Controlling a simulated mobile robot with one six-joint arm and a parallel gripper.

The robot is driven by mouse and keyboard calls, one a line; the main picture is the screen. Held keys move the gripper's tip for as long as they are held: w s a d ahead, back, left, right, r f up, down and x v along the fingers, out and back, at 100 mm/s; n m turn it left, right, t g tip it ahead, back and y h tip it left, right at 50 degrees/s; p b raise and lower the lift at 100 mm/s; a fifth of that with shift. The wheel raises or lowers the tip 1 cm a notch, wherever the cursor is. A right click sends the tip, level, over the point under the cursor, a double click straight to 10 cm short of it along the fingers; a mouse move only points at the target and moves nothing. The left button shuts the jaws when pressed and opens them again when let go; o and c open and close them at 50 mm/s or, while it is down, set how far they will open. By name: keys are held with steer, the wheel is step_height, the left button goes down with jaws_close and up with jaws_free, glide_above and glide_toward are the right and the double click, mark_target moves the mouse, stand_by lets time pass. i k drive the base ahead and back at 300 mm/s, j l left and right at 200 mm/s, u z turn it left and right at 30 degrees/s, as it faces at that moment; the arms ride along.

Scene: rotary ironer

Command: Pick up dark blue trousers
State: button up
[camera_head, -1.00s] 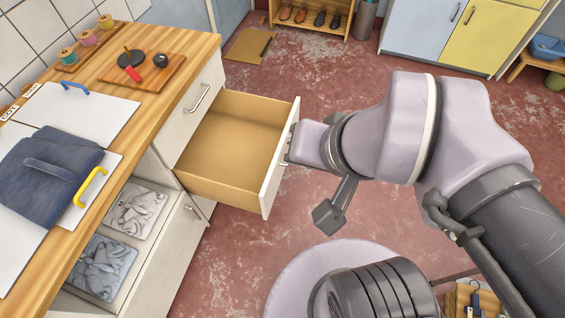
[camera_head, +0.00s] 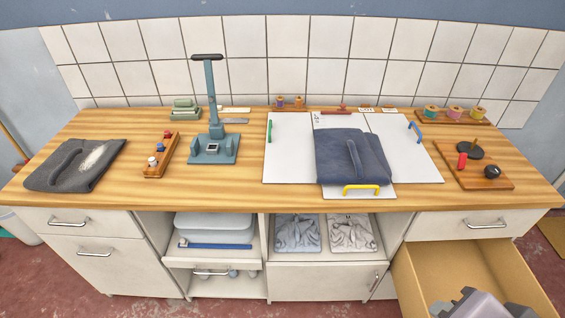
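The dark blue trousers (camera_head: 365,165) lie folded flat on white hinged boards (camera_head: 290,150) at the right middle of the wooden counter. A strap-like fold runs down their middle. A yellow handle (camera_head: 361,188) stands at their front edge. Only a small lilac and grey piece of my arm's end shows at the bottom right, by the open drawer (camera_head: 425,270), well apart from the trousers. My fingertips cannot be made out.
A dark grey folded garment (camera_head: 75,165) with a pale patch lies at the counter's left. A blue press-like stand (camera_head: 214,140) is between. A wooden board (camera_head: 475,165) with small items is at right. The pulled-out drawer juts forward below. Bare counter shows left of the boards.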

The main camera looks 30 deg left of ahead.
mark_target(344, 157)
steer(key=u, duration=0.75)
steer(key=i+z, duration=0.25)
steer(key=i, duration=1.15)
